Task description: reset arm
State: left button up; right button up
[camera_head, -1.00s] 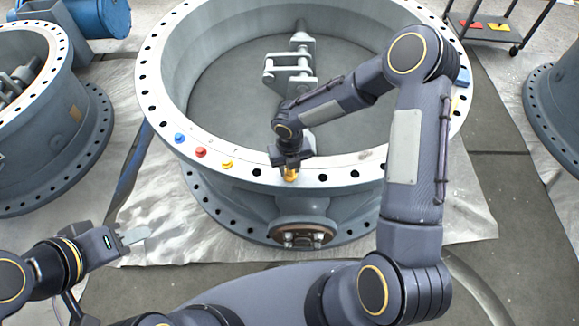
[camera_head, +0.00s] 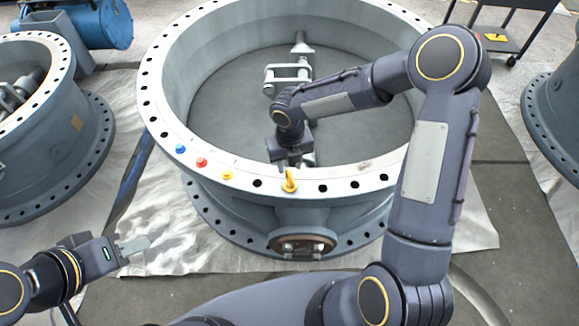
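My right gripper (camera_head: 291,163) hangs over the inner edge of the large grey valve ring (camera_head: 215,158), just behind a yellow plug (camera_head: 289,181) on the front of its flange. The gripper is apart from the plug, and its fingers are too small and partly hidden to show whether they are open. A blue plug (camera_head: 180,149), a red plug (camera_head: 201,162) and another yellow plug (camera_head: 227,175) sit in a row along the flange to the left. My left gripper (camera_head: 134,246) is at the lower left, away from the ring; its finger gap is not clear.
A second grey valve (camera_head: 70,140) stands at the left and another (camera_head: 556,120) at the right edge. A black cart (camera_head: 497,40) is at the top right. Silver sheeting (camera_head: 170,225) covers the floor around the big ring.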

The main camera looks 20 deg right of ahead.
dwell(0.4)
jog(key=s+d+r+m+t, duration=0.1)
jog(key=s+d+r+m, duration=0.3)
jog(key=s+r+m, duration=0.45)
jog(key=s+d+r+m+t, duration=0.1)
jog(key=s+d+r+m, duration=0.35)
jog(key=m, duration=0.65)
jog(key=s+r+m+t+y, duration=0.3)
jog(key=s+m, duration=0.6)
jog(key=m, duration=0.9)
notch_tip(320, 180, up, 2)
jog(key=shift+s+a+r+m+t+y, duration=0.15)
jog(key=shift+a+r+m+t+y, duration=0.1)
jog(key=shift+a+m+t+y, duration=0.15)
